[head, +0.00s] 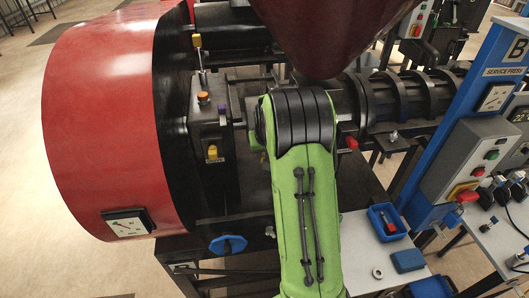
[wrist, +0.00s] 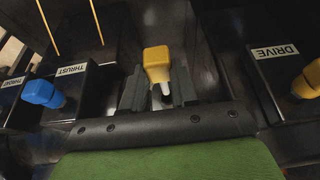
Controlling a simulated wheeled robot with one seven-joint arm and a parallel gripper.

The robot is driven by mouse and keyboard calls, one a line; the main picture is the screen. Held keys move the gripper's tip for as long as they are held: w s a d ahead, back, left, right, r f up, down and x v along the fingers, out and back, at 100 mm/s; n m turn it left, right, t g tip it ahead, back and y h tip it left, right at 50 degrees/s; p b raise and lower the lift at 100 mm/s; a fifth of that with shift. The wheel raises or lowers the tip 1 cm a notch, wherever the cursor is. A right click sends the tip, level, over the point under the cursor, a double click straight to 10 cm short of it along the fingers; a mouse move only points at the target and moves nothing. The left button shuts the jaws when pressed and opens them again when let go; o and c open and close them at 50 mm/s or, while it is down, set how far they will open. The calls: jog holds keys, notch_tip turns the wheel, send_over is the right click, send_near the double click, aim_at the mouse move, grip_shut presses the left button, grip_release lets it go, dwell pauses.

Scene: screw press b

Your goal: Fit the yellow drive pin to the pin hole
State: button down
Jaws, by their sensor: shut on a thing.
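My gripper (wrist: 158,95) shows in the wrist view with its dark fingers on either side of a yellow drive pin (wrist: 157,62). It is shut on this pin. The yellow head points away from my palm, and a pale metal shank shows between the fingers. A dark block labelled DRIVE (wrist: 275,51) stands to the right, apart from the held pin. I cannot make out the pin hole. In the head view my green arm covers the gripper and the held pin.
Another yellow knob (wrist: 307,80) sits at the right edge of the wrist view. A blue knob (wrist: 42,92) and a THRUST label (wrist: 70,73) are at left. Blue trays (head: 388,222) lie right.

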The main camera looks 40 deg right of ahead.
jog(key=shift+w+d+p, duration=0.3)
jog(key=shift+w+d, duration=0.05)
jog(key=shift+w, duration=0.35)
jog(key=shift+w+d+p, duration=0.3)
jog(key=shift+w, duration=0.4)
dwell(0.7)
jog(key=shift+w+d, duration=0.3)
jog(key=shift+w, duration=0.25)
jog(key=c, duration=0.8)
grip_release()
